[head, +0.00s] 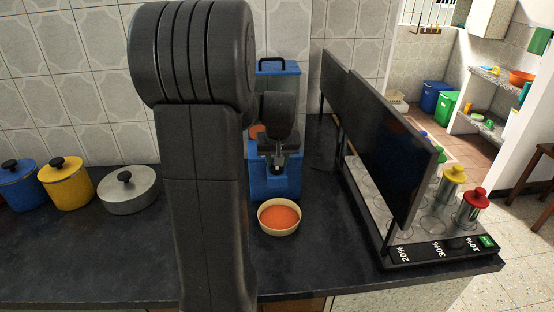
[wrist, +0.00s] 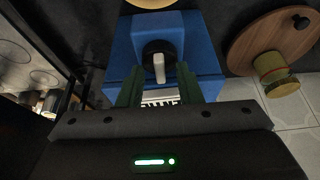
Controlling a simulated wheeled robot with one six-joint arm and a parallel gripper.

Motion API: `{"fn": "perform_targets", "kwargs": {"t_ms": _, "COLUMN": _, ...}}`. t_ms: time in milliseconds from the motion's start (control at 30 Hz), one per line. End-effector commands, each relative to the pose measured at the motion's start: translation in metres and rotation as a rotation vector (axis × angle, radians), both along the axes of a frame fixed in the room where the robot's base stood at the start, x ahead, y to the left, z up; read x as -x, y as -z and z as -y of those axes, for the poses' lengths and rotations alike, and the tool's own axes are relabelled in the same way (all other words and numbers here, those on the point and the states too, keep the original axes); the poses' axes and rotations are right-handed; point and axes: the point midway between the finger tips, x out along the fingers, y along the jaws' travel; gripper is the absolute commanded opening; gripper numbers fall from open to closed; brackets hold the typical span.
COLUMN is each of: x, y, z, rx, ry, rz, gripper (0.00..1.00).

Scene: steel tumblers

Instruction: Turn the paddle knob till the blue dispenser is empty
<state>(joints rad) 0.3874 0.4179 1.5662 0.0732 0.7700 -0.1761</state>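The blue dispenser (head: 262,185) stands on the dark counter behind my arm, which hides much of it. Orange contents (head: 257,131) show in its upper part. A cream bowl (head: 279,231) holding orange stuff (head: 280,214) sits at its foot; its rim also shows at the top of the wrist view (wrist: 152,4). In the wrist view the pale paddle knob (wrist: 159,69) sits on a black round base on the blue body (wrist: 203,47). My gripper (wrist: 157,80) is open, its green fingers apart on either side of the knob, with gaps to it.
At left stand a blue pot (head: 15,188), a yellow pot (head: 67,186) and a grey lidded pot (head: 127,193). At right, dark panels (head: 392,140) stand over a rack (head: 440,246) with tumblers, including a red-topped one (head: 471,208). The counter front is clear.

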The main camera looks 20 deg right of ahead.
Motion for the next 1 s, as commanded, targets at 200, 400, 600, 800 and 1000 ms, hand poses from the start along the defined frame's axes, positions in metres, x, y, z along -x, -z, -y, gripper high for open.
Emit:
{"fn": "perform_targets", "kwargs": {"t_ms": 200, "x": 0.005, "y": -0.014, "z": -0.001, "rx": 0.001, "ry": 0.000, "rz": 0.003, "gripper": 0.32}}
{"fn": "perform_targets", "kwargs": {"t_ms": 400, "x": 0.020, "y": -0.052, "z": -0.005, "rx": 0.003, "ry": -0.001, "rz": 0.006, "gripper": 0.32}}
{"fn": "perform_targets", "kwargs": {"t_ms": 600, "x": 0.036, "y": -0.094, "z": -0.009, "rx": 0.002, "ry": 0.000, "rz": 0.005, "gripper": 0.32}}
{"fn": "perform_targets", "kwargs": {"t_ms": 800, "x": 0.048, "y": -0.120, "z": -0.012, "rx": 0.002, "ry": 0.000, "rz": 0.003, "gripper": 0.32}}
{"fn": "perform_targets", "kwargs": {"t_ms": 1000, "x": 0.051, "y": -0.127, "z": -0.013, "rx": 0.000, "ry": 0.000, "rz": 0.000, "gripper": 0.32}}
